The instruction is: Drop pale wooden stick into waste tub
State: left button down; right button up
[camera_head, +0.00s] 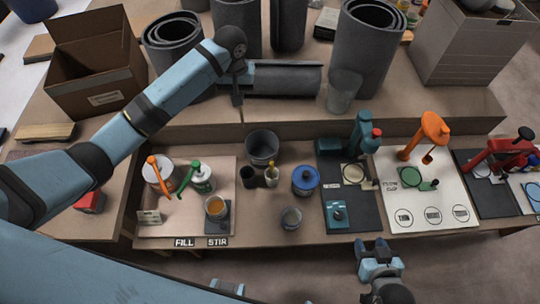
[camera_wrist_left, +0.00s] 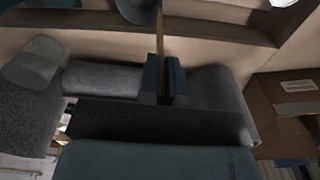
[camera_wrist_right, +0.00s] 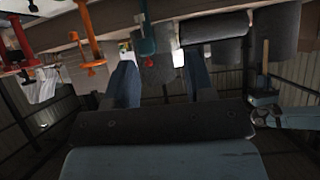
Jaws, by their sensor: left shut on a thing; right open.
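The pale wooden stick (camera_wrist_left: 160,38) is thin and upright in the left wrist view, clamped between the fingers of my left gripper (camera_wrist_left: 165,82). In the head view my left gripper (camera_head: 238,96) hangs behind the waste tub and to its left, above the ledge; the stick is hard to make out there. The waste tub (camera_head: 263,146) is a dark grey open bucket on the bench; its inside bottom is not clear. A grey round tub edge also shows at the top of the left wrist view (camera_wrist_left: 138,12). My right gripper (camera_head: 378,250) is open and empty, in front of the bench.
Dark cups (camera_head: 248,177), a blue-lidded jar (camera_head: 305,183) and a clear cup (camera_head: 291,218) stand in front of the tub. An amber-filled cup (camera_head: 215,208) sits left. Orange and teal stands (camera_head: 362,135) are to the right.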

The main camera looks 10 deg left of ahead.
pick_arm(q)
jog(key=w+d+f+b, duration=0.1)
jog(key=w+f+b, duration=0.2)
jog(key=f+b, duration=0.4)
jog(key=w+d+f+n+b, duration=0.1)
jog(key=w+f+b, duration=0.2)
jog(key=f+b, duration=0.5)
notch_tip(320, 180, down, 11)
jog(key=shift+w+r+b, duration=0.1)
jog(key=shift+w+b, duration=0.15)
jog(key=shift+b, duration=0.05)
jog(key=c, duration=1.2)
grip_release()
notch_tip(320, 180, up, 14)
jog(key=shift+f+p, duration=0.1)
jog(key=shift+p, duration=0.75)
pick_arm(e)
notch_tip(320, 180, down, 12)
jog(key=a, duration=0.2)
jog(key=shift+w+f, duration=0.25)
jog(key=shift+w, duration=0.15)
jog(key=shift+s+f+y, duration=0.1)
jog(key=shift+y, duration=0.2)
pick_arm(q)
jog(key=shift+s, duration=0.1)
